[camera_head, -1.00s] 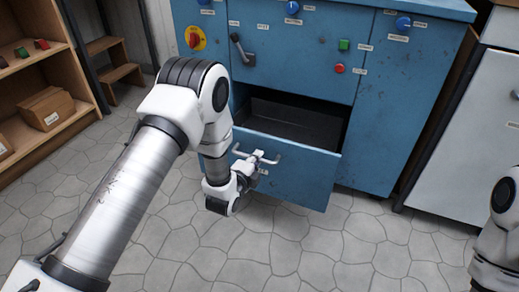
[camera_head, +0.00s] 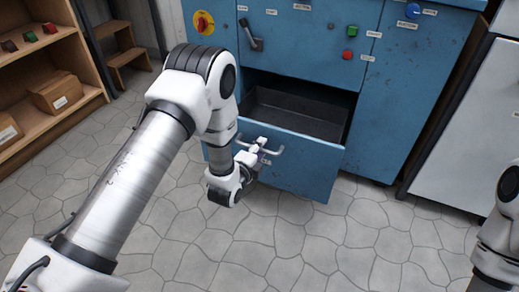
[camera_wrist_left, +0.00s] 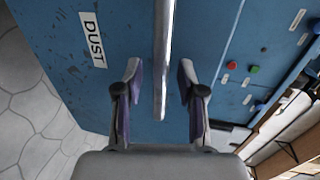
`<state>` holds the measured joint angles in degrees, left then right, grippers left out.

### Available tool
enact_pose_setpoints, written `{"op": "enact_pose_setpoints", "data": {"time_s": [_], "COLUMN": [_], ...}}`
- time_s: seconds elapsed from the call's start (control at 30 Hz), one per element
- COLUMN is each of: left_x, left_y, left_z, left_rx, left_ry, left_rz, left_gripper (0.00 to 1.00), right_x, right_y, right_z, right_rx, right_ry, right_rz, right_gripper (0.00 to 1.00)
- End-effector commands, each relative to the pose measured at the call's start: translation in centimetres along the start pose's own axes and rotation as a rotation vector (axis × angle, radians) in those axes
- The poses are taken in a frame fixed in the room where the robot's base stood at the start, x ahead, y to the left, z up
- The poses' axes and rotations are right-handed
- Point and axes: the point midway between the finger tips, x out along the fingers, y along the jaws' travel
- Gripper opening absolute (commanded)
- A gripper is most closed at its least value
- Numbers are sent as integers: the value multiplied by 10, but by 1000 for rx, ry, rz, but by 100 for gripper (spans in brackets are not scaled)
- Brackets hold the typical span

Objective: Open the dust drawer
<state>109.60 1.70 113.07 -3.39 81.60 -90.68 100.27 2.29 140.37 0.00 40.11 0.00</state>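The dust drawer (camera_head: 305,170) is a blue drawer low in the blue cabinet, pulled well out, with its dark inside (camera_head: 295,110) showing. Its front bears a white DUST label in the left wrist view (camera_wrist_left: 92,40). The metal bar handle (camera_head: 275,151) sits on the drawer front. My left gripper (camera_head: 261,156) is at the handle. In the left wrist view, the bar (camera_wrist_left: 164,50) runs between the two fingers of the left gripper (camera_wrist_left: 160,80), which stand apart with a visible gap on each side. My right arm shows at the right edge; its gripper is out of view.
The blue cabinet (camera_head: 395,110) carries a red-yellow switch (camera_head: 203,22), a lever (camera_head: 250,38), knobs and buttons above the drawer. A wooden shelf (camera_head: 85,100) with boxes stands at left, a pale cabinet (camera_head: 465,130) at right. The stone floor before the drawer is clear.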

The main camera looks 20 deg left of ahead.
Motion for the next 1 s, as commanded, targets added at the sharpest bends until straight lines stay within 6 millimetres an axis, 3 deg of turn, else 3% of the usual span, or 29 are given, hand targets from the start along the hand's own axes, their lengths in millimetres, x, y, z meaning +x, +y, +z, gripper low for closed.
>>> {"op": "enact_pose_setpoints", "data": {"time_s": [0.23,0.5,0.63,0.77,1.0], "left_x": [-16,-84,-109,-120,-120], "left_y": [0,1,1,0,0], "left_z": [0,0,0,0,0], "left_rx": [-1,0,-1,0,0], "left_ry": [0,-1,0,0,0], "left_rz": [1,5,3,1,0], "left_gripper": [39,39,39,39,39], "right_x": [0,0,0,0,0], "right_y": [0,0,0,0,0], "right_z": [0,0,0,0,0], "right_rx": [0,0,0,0,0], "right_ry": [0,0,0,0,0], "right_rz": [0,0,0,0,0], "right_gripper": [0,0,0,0,0]}}
